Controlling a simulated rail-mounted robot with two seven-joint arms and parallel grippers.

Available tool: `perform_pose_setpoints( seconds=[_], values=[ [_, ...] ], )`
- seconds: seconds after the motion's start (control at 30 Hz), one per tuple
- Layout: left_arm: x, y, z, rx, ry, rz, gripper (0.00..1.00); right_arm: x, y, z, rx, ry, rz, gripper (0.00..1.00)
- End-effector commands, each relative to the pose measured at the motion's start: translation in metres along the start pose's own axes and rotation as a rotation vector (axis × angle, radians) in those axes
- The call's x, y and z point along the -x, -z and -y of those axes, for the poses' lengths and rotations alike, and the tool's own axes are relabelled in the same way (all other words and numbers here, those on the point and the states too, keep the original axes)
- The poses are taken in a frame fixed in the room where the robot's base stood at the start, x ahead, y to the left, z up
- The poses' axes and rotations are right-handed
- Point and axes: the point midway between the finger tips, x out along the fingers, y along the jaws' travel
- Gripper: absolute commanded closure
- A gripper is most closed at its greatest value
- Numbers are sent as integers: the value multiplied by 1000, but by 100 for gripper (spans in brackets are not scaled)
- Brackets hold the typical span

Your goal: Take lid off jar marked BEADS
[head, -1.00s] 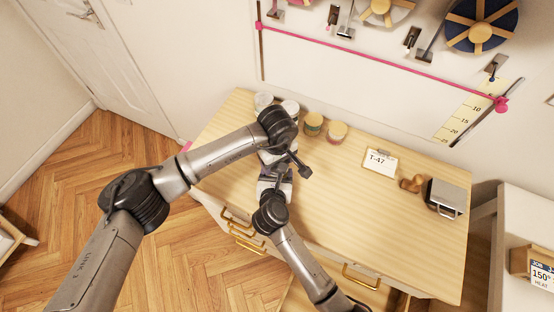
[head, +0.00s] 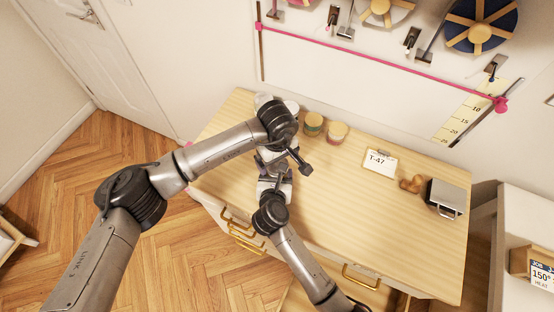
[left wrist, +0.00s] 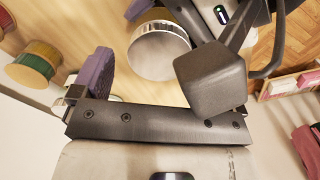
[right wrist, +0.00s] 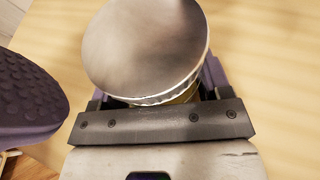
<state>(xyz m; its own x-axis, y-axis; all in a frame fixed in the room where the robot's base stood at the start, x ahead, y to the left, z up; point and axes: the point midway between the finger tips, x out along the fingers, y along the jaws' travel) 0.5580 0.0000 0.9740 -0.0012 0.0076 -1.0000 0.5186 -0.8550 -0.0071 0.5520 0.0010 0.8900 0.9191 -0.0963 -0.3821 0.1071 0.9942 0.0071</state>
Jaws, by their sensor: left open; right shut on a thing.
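A jar with a round, flat silver lid (right wrist: 146,45) fills the middle of the right wrist view. My right gripper (right wrist: 155,95) is shut on the jar's body below the lid. No label shows, so I cannot read BEADS on it. A silver-lidded jar, seemingly the same one, shows in the left wrist view (left wrist: 158,52). My left gripper (left wrist: 150,88) is open, with a purple pad beside that jar and a gap between them. In the head view my left arm's wrist hides most of the jar and both gripper tips.
Pale jars stand behind my left wrist. A T-47 card (head: 380,162) and a grey metal box (head: 446,197) lie further right. The table's middle is clear.

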Motion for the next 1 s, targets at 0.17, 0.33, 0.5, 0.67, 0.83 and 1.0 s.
perform_pose_setpoints(
  seconds=[0.17,0.33,0.5,0.67,0.83,1.0],
  values=[
    [22,1,0,1,-2,-3,7,0,3,0,1,1,-5,95],
    [33,0,0,-50,-1,-2,11,0,2,0,1,1,-5,95],
    [46,1,-1,-255,-3,-4,11,0,2,0,1,1,-5,95],
    [56,1,-1,-445,-1,-4,11,0,2,0,1,1,-5,95],
    [60,0,0,-565,-1,-1,11,0,3,0,1,1,-5,95],
    [44,0,0,-596,1,3,11,0,3,0,1,1,-4,95]
  ],
)
